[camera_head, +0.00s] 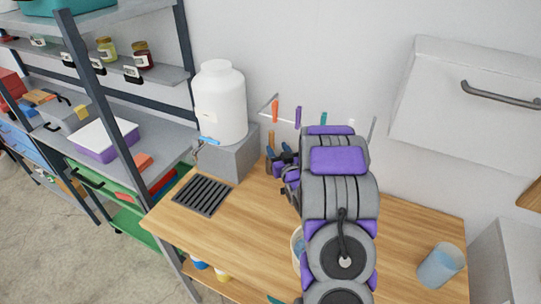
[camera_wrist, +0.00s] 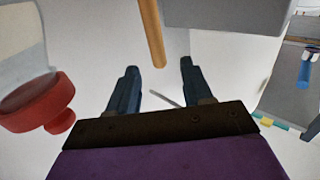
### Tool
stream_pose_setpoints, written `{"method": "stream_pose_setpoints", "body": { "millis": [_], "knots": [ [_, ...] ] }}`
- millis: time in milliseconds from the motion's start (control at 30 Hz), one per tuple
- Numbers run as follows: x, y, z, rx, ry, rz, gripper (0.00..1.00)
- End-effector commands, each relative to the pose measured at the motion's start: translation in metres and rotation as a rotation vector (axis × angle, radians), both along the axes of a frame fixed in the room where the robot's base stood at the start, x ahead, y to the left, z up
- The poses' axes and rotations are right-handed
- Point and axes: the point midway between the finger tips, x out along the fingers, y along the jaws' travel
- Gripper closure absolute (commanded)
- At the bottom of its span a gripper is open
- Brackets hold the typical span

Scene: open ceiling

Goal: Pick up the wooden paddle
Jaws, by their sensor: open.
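A wooden handle (camera_wrist: 152,35), likely the paddle's, comes in from the top of the wrist view. Its tip ends beyond and between my fingertips, apart from them. The rest of it is outside that view. In the head view, a small orange-brown piece (camera_head: 271,138) shows just above my gripper (camera_head: 276,157); I cannot tell whether it is the same handle. My gripper is open and empty in the wrist view (camera_wrist: 159,80), with its two dark blue fingers spread apart. My arm hides part of the wall behind it in the head view.
A white dispenser (camera_head: 220,105) on a grey block (camera_head: 228,155) stands left of my gripper. Hanging tools (camera_head: 298,118) line the wall. A red knob (camera_wrist: 38,100) is close at left in the wrist view.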

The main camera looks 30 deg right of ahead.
Motion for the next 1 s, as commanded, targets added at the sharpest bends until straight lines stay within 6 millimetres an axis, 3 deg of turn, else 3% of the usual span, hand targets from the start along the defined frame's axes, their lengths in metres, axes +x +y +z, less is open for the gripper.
{"method": "stream_pose_setpoints", "body": {
  "millis": [133,467,800,1000],
  "knots": [
    [0.019,-0.005,0.001,-0.003,-0.007,0.002,0.50],
    [0.034,-0.007,0.000,-0.003,-0.002,0.002,0.50],
    [0.073,-0.019,0.000,-0.002,-0.005,0.002,0.50],
    [0.076,-0.021,0.001,-0.001,-0.001,0.000,0.50]
  ]
}}
